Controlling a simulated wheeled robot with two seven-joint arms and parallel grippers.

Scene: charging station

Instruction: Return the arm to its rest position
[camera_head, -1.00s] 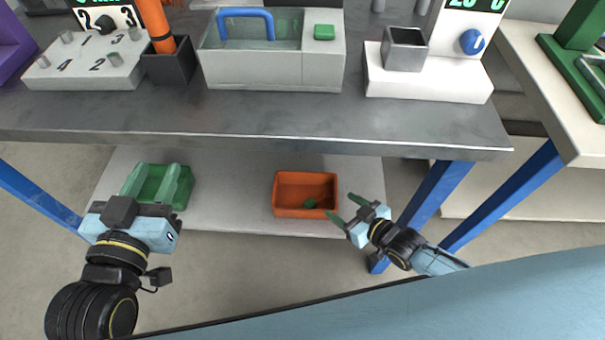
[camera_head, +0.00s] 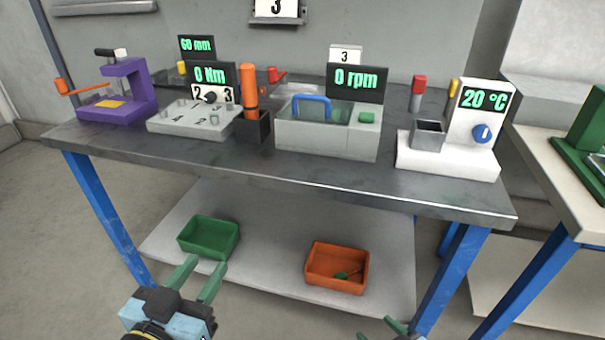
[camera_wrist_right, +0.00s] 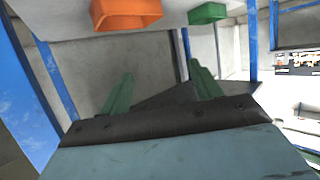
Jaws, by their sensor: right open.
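My left gripper (camera_head: 194,280) is at the bottom left of the head view. Its two green fingers stand apart with nothing between them, just in front of the green bin. My right gripper (camera_head: 374,334) shows only in part at the bottom edge of the head view. In the right wrist view its two green fingers (camera_wrist_right: 157,90) are spread apart and empty. They point toward the lower shelf and touch nothing that I can see.
A metal workbench (camera_head: 300,170) holds several devices. Its lower shelf (camera_head: 275,265) carries a green bin (camera_head: 208,253) and an orange bin (camera_head: 337,290) with a small green object inside. Blue legs (camera_head: 108,215) stand at both ends. Another table (camera_head: 575,200) is at the right.

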